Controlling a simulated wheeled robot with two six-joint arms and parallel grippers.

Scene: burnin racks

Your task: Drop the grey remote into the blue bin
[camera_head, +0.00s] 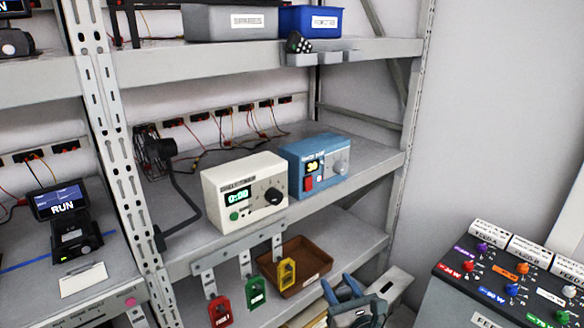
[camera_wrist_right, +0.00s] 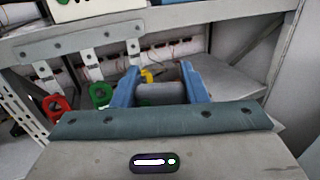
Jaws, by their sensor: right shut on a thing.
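My right gripper (camera_head: 340,287) is low in the head view, in front of the lower shelf. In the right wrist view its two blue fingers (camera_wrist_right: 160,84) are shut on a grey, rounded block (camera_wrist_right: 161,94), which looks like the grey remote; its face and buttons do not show. The blue bin (camera_head: 310,21) stands on the top shelf at the right, beside a grey bin. It has a white label, and its inside is hidden. The gripper is well below it. My left gripper is not in view.
A dark remote with pale buttons (camera_head: 298,43) sits in a small grey holder (camera_head: 302,60) at the top shelf's edge. The grey bin (camera_head: 230,23) is left of the blue bin. Red, green and yellow tags hang near a brown tray (camera_head: 313,255). A switch panel (camera_head: 500,278) stands right.

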